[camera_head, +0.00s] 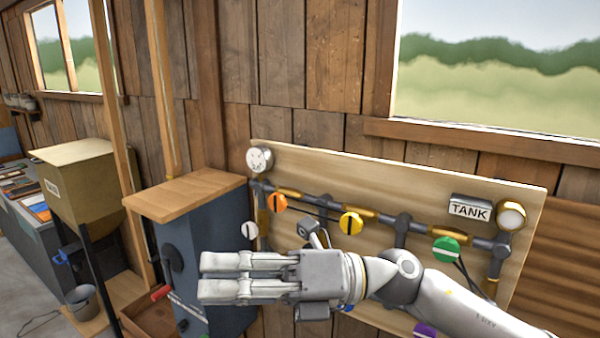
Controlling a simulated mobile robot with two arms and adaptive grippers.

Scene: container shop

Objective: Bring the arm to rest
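My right arm comes in from the lower right, in front of a wooden board. Its white and grey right gripper (201,277) points left, with its fingers side by side. I see nothing held between the fingertips, but from this angle I cannot tell whether they are apart or touching. The gripper overlaps the front of the dark blue cabinet in the picture. I cannot tell how far apart they are. My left gripper is not in view.
The wooden board (350,170) carries pipes, a gauge (259,159), coloured valve knobs and a TANK sign (469,211). The wooden-topped cabinet (185,192) stands left of it. A hopper (85,180), bucket (84,301) and workbench (45,240) stand farther left.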

